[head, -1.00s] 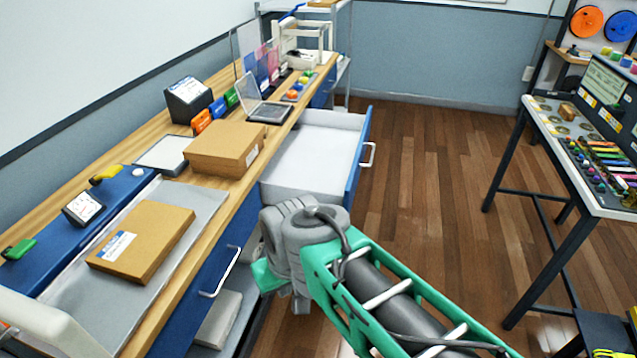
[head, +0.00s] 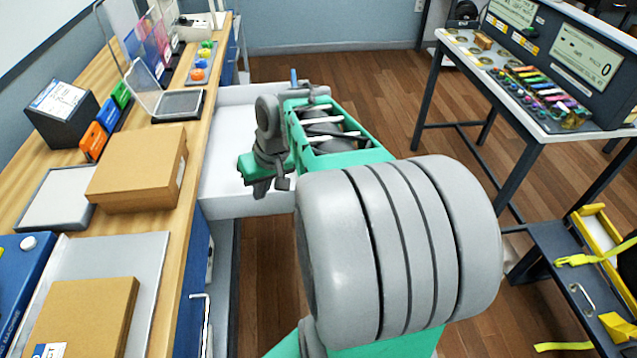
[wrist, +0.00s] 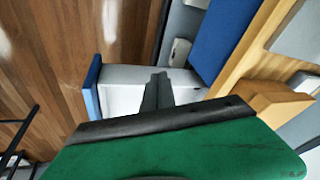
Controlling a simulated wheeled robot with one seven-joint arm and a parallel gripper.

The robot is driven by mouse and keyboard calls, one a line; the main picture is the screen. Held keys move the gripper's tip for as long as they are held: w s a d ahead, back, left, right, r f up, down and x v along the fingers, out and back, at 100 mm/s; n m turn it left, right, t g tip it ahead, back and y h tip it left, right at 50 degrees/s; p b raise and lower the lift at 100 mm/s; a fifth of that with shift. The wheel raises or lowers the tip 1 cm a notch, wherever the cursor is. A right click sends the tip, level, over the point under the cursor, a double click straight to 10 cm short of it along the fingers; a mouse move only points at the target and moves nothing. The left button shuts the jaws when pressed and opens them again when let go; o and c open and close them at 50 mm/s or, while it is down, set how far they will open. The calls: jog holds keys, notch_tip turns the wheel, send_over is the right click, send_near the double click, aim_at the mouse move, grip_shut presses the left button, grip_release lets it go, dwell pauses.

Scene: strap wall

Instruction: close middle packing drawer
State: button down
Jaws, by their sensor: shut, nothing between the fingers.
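The middle packing drawer (head: 225,190) stands pulled out from the bench's right side, its pale interior bare where it shows. My arm hides most of its blue front in the head view. In the wrist view the drawer's blue front (wrist: 93,92) is upright at the left, with the white tray (wrist: 122,88) running right toward the bench. My gripper (head: 263,190) appears over the open drawer, on the bench side of its front. Its dark fingers (wrist: 158,80) are shut and empty, apart from the front in the wrist view. Contact with the tray cannot be told.
Another blue drawer front with a handle (head: 197,325) is nearer. A dark-legged table (head: 545,112) stands at right, with open floor between.

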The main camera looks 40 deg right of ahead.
jog(key=d+f, duration=0.1)
jog(key=d, duration=0.4)
jog(key=d+f+m+t+b, duration=0.1)
jog(key=d+f, duration=0.1)
jog(key=d, duration=0.3)
jog(key=d+f+m, duration=0.1)
jog(key=d, duration=0.4)
jog(key=shift+w+d+f+y, duration=0.15)
jog(key=shift+f+y, duration=0.15)
jog(key=s+d+f+m+t+b, duration=0.1)
jog(key=s+d, duration=0.1)
jog(key=d, duration=0.3)
jog(key=s+d+f+m+t, duration=0.1)
jog(key=s+d+f, duration=0.15)
jog(key=d, duration=0.35)
jog(key=w+a+f, duration=0.5)
jog(key=w+f, duration=0.1)
jog(key=w, duration=0.1)
jog(key=shift+w+a+f, duration=0.25)
jog(key=shift+a+f, duration=0.05)
jog(key=shift+f, duration=0.1)
